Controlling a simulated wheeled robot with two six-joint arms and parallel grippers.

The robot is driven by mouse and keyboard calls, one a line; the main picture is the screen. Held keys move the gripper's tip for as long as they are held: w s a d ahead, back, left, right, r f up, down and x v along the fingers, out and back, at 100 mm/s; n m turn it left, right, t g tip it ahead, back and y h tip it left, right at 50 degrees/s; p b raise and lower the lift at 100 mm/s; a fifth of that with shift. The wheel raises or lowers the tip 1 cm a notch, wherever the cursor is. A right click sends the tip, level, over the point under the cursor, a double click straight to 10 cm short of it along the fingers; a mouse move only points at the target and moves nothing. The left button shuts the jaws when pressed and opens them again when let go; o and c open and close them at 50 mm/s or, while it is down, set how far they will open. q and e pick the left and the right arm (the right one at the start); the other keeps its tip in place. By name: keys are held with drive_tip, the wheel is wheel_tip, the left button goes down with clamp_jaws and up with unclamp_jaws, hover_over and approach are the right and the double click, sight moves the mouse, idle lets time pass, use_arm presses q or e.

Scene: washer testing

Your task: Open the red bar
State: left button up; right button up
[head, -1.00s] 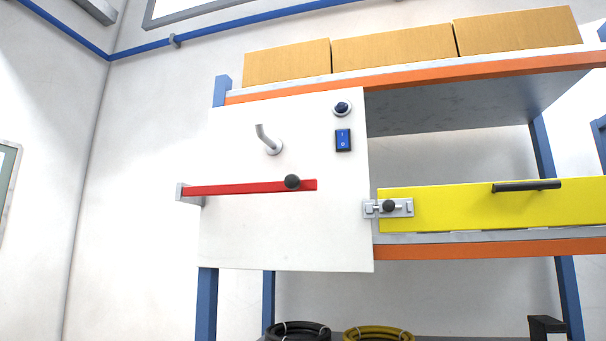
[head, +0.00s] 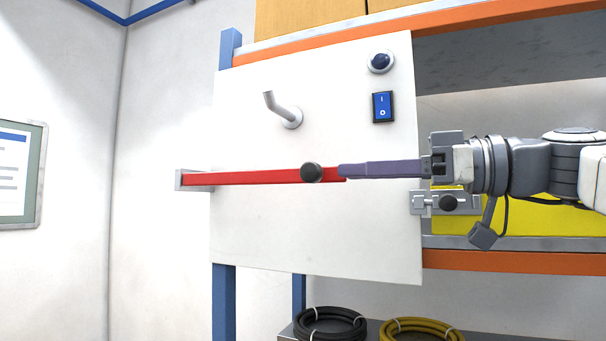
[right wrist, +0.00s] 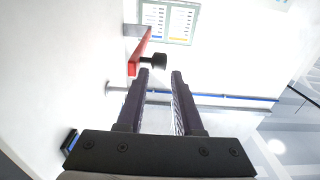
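The red bar (head: 250,178) lies level across the white panel (head: 300,235), its left end in a grey bracket (head: 192,180). A black round knob (head: 311,173) sticks out near its right end. My right gripper (head: 342,171) comes in from the right, with its fingertips just right of the knob. In the right wrist view the gripper (right wrist: 160,74) is open, its two purple fingers apart with nothing between them. There the knob (right wrist: 153,61) is just beyond the fingertips, towards the left finger, and the red bar (right wrist: 141,52) runs away behind it. My left gripper is not in view.
A latch (head: 447,202) and a yellow panel (head: 465,226) are below my right wrist. Hose coils (head: 330,326) lie lower down.

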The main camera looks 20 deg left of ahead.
sight(301, 173)
drive_tip(key=a+p, duration=0.4)
drive_tip(key=a, duration=0.4)
drive_tip(key=shift+w+a+r, duration=0.1)
drive_tip(key=shift+a, duration=0.3)
drive_tip(key=shift+a+f+p, duration=0.2)
drive_tip(key=shift+a+p, duration=0.1)
drive_tip(key=shift+a, duration=0.35)
clamp_jaws()
drive_tip(key=shift+r, duration=0.1)
